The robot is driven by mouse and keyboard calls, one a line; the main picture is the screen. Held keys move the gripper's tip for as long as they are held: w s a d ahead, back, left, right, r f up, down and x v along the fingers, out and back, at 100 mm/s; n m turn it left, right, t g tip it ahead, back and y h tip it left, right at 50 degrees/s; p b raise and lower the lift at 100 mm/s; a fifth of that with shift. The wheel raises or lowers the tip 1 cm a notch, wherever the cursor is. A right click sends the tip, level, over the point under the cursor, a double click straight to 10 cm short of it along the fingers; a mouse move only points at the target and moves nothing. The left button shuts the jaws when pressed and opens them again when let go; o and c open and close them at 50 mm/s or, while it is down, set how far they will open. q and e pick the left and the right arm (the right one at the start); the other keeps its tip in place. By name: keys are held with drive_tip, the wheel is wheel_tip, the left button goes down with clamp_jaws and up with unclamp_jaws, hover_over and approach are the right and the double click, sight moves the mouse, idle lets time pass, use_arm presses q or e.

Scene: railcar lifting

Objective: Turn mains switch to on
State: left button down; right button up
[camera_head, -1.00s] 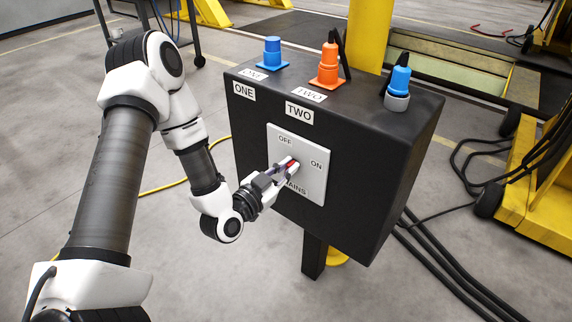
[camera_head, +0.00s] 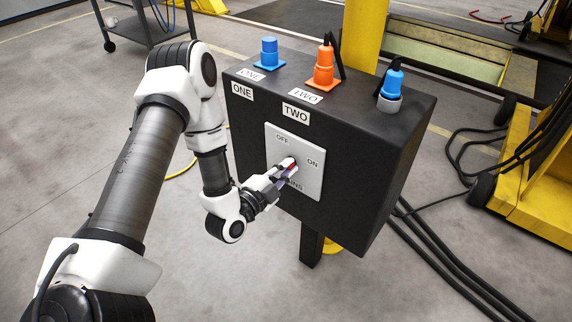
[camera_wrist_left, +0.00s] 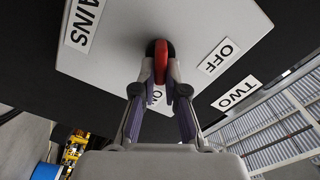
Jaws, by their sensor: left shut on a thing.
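The mains switch has a red handle (camera_head: 291,166) on a pale plate (camera_head: 309,185) marked OFF, ON and MAINS, on the front of a black box (camera_head: 351,187). My left gripper (camera_head: 287,169) is shut on the red handle, and its fingers hide part of it. In the left wrist view the red handle (camera_wrist_left: 161,62) sits between the two fingertips (camera_wrist_left: 160,75). There the ON label shows partly between the fingers, and OFF is to the right. The handle's exact setting is hard to tell. My right gripper is not in view.
Blue (camera_head: 269,53), orange (camera_head: 323,68) and blue-grey (camera_head: 391,86) plugs stand on top of the box. A yellow post (camera_head: 367,35) rises behind it. Black cables (camera_head: 440,257) and yellow machinery (camera_head: 535,190) are on the right. A trolley (camera_head: 145,28) stands at the back left.

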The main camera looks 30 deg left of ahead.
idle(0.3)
use_arm(q)
drive_tip(key=c, duration=1.2)
unclamp_jaws()
drive_tip(key=s, duration=0.8)
drive_tip(key=s+a, duration=0.1)
drive_tip(key=s, duration=0.3)
